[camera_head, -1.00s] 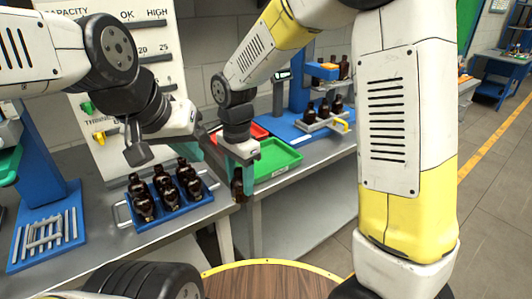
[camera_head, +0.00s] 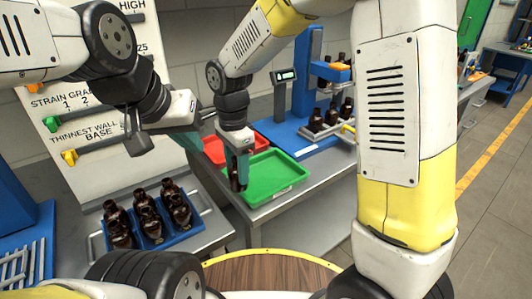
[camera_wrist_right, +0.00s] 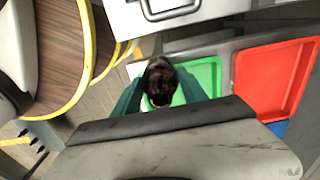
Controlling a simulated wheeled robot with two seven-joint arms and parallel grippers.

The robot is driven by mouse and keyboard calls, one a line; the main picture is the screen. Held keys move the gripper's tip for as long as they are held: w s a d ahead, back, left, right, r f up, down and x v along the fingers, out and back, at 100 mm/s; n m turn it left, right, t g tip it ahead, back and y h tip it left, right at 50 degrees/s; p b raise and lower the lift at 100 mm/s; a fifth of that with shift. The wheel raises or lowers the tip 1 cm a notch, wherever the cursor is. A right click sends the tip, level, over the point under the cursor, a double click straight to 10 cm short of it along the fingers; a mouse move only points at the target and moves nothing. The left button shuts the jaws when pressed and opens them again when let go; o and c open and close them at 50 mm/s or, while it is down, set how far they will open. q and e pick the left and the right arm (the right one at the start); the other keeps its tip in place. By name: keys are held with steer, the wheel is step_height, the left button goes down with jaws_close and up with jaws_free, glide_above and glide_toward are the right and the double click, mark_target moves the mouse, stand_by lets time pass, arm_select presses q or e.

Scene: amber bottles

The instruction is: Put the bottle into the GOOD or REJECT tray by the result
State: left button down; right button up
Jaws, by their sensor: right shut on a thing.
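My right gripper (camera_head: 238,165) is shut on an amber bottle (camera_head: 236,182) and holds it upright at the left end of the green tray (camera_head: 292,186). The bottle (camera_wrist_right: 160,82) also shows between the teal fingers in the right wrist view, with the green tray (camera_wrist_right: 208,72) behind it. The red tray (camera_head: 213,152) lies beside the green one, partly hidden by my right arm. Both trays look empty where visible. My left gripper (camera_head: 190,142) hangs above and behind the bottle rack; its fingertips are partly hidden, so its opening is unclear.
A blue rack (camera_head: 190,241) with several amber bottles stands on the left table. A board with green, orange and yellow markers (camera_head: 69,157) stands behind it. A blue station with a small display (camera_head: 286,76) and several bottles stands beyond the trays.

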steer(key=shift+w+d+f, duration=0.8)
steer(key=shift+w+d, duration=0.4)
steer(key=shift+w, duration=0.4)
steer(key=shift+w+d+f, duration=0.75)
steer(key=shift+w+d, duration=0.5)
steer(key=shift+w, duration=0.3)
steer(key=shift+w+d+f, duration=0.8)
steer(key=shift+w+d, duration=0.4)
steer(key=shift+w, duration=0.4)
steer(key=shift+f, duration=0.15)
steer(key=o, duration=1.4)
